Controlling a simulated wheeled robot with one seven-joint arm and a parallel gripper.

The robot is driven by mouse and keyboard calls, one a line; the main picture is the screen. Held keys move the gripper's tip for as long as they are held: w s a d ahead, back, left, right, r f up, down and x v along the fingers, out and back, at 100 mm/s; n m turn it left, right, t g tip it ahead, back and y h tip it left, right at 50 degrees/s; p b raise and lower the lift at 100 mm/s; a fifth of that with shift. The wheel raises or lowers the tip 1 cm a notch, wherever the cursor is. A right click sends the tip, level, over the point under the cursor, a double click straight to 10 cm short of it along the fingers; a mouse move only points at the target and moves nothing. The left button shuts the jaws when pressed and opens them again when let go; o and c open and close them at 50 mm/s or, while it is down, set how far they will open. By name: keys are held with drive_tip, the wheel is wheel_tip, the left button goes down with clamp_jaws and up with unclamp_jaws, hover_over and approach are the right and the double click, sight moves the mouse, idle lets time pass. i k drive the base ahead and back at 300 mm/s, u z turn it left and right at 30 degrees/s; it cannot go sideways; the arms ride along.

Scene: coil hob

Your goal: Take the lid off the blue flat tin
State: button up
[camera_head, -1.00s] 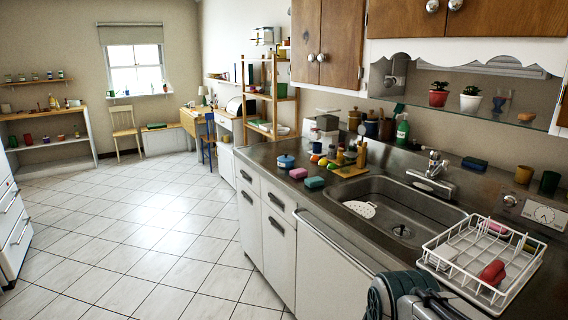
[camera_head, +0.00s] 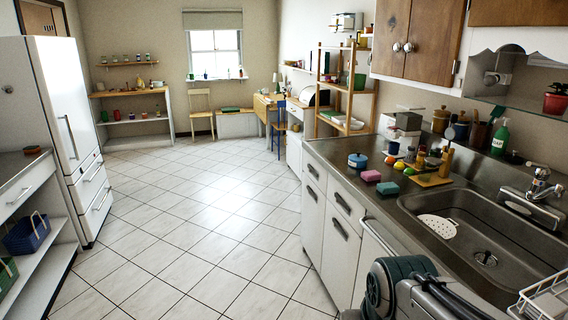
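A small round blue container with a lid and a knob on top (camera_head: 357,160) stands upright near the far end of the steel counter. It may be the blue flat tin, but it is too small to tell for sure. Its lid appears to be on. Part of my own arm shows at the bottom of the view, well short of the container. My gripper is not in view.
The sink (camera_head: 480,235) is nearer. A fridge (camera_head: 65,120) stands left; the tiled floor (camera_head: 190,240) between is clear.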

sight(356, 157)
drive_tip(key=u, duration=0.55)
drive_tip(key=i, duration=2.95)
drive_tip(key=z, duration=1.45)
drive_tip(key=i, duration=0.8)
drive_tip(key=z, duration=0.45)
